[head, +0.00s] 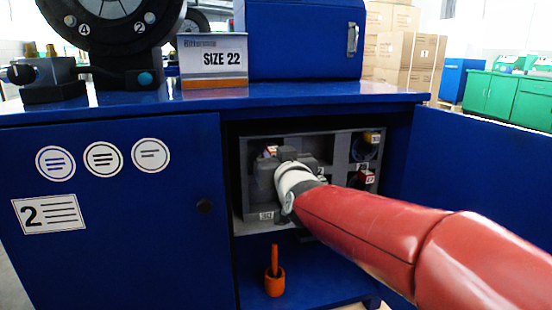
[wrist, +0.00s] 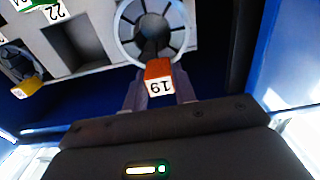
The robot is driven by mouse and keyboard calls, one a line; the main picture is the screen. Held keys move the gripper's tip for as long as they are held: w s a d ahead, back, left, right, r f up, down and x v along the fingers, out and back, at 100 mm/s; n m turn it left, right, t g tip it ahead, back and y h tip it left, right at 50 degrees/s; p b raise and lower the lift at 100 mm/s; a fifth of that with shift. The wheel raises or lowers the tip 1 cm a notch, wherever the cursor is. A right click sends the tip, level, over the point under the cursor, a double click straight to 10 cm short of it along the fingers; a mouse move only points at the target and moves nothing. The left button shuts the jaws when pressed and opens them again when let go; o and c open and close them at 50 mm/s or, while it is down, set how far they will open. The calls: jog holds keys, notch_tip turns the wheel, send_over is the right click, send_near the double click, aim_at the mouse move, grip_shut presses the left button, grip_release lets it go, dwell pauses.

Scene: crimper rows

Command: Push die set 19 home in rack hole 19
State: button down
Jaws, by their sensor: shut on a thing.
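Die set 19 (wrist: 178,40) is a round ring of dark segments with an orange tag (wrist: 158,70) marked 19, upside down in the wrist view. It is at the grey rack (wrist: 92,58); I cannot tell how deep it sits in its hole. My gripper (wrist: 158,92) is shut on the tag block, with a finger on each side of it. In the head view my gripper (head: 275,160) is at the left part of the rack (head: 340,145), and my arm and wrist hide most of the die set and hole.
A square opening (wrist: 72,42) and a yellow-tagged die set (wrist: 27,88) are beside it in the wrist view. The open blue door (head: 470,160) stands right of the cabinet. An orange pot with a handle (head: 275,283) stands on the shelf below.

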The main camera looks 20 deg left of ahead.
aim_at(269, 144)
jog(key=shift+r+p+x, duration=0.2)
jog(key=shift+p+x, duration=0.5)
jog(key=shift+x, duration=0.95)
jog(key=shift+r+p+x, duration=0.2)
jog(key=shift+p+x, duration=0.45)
jog(key=shift+x, duration=0.95)
dwell(0.3)
jog(key=c, duration=1.1)
grip_release()
jog(key=shift+f, duration=0.1)
jog(key=shift+o, duration=0.3)
jog(key=shift+f, duration=0.5)
jog(key=v, duration=0.8)
jog(key=shift+r+b, duration=0.3)
jog(key=shift+b, duration=0.1)
